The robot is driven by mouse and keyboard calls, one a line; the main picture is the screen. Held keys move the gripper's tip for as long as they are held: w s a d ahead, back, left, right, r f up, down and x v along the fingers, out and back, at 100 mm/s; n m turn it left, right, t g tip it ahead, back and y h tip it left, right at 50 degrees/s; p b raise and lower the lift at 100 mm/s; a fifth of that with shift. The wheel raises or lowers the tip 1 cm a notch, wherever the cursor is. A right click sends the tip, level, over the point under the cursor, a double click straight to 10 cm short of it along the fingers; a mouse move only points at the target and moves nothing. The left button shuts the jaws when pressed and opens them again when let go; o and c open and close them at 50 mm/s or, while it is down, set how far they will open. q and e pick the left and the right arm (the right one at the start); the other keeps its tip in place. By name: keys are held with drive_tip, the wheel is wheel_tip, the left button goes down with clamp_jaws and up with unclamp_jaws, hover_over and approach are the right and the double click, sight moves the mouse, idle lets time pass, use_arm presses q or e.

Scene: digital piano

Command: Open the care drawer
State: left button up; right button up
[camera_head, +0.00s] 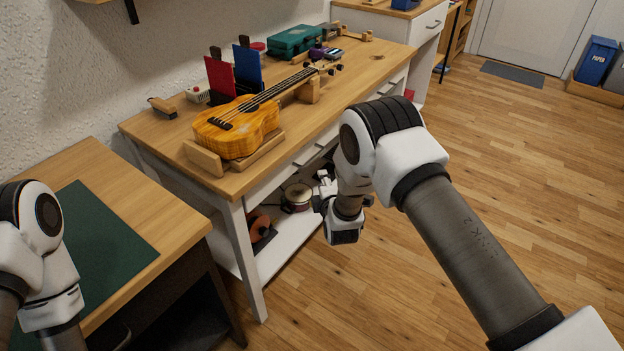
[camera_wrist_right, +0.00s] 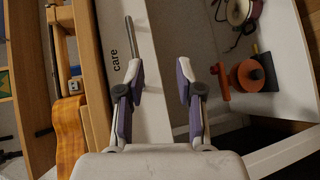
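The care drawer is a white front marked "care" (camera_wrist_right: 114,52) in the right wrist view, with a grey bar handle (camera_wrist_right: 130,35). In the head view the bench's white drawer fronts (camera_head: 270,184) run under the wooden top, partly hidden by my right arm. My right gripper (camera_wrist_right: 162,76) is open, with nothing between its fingers. Its left finger is close to the handle's near end; I cannot tell if they touch. In the head view this gripper (camera_head: 325,190) is small, in front of the bench. My left arm shows at the left edge, its gripper out of view.
On the bench top are an orange ukulele (camera_head: 236,127) on a wooden stand, red and blue upright items, and a green case (camera_head: 296,41). The lower shelf (camera_head: 285,240) holds a pot (camera_head: 297,197) and an orange disc-shaped item. A table with a green mat (camera_head: 95,240) stands at left. Floor at right is clear.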

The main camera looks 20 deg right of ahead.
sight(315, 156)
drive_tip(key=shift+n+t, duration=0.6)
drive_tip(key=shift+n, duration=0.2)
drive_tip(key=w, duration=0.3)
drive_tip(key=w+b, duration=0.1)
drive_tip(key=w, duration=0.2)
drive_tip(key=w+r, duration=0.1)
drive_tip(key=w, duration=0.3)
drive_tip(key=shift+d+r, duration=0.1)
drive_tip(key=shift+d, duration=0.2)
drive_tip(key=shift+s, duration=0.1)
clamp_jaws()
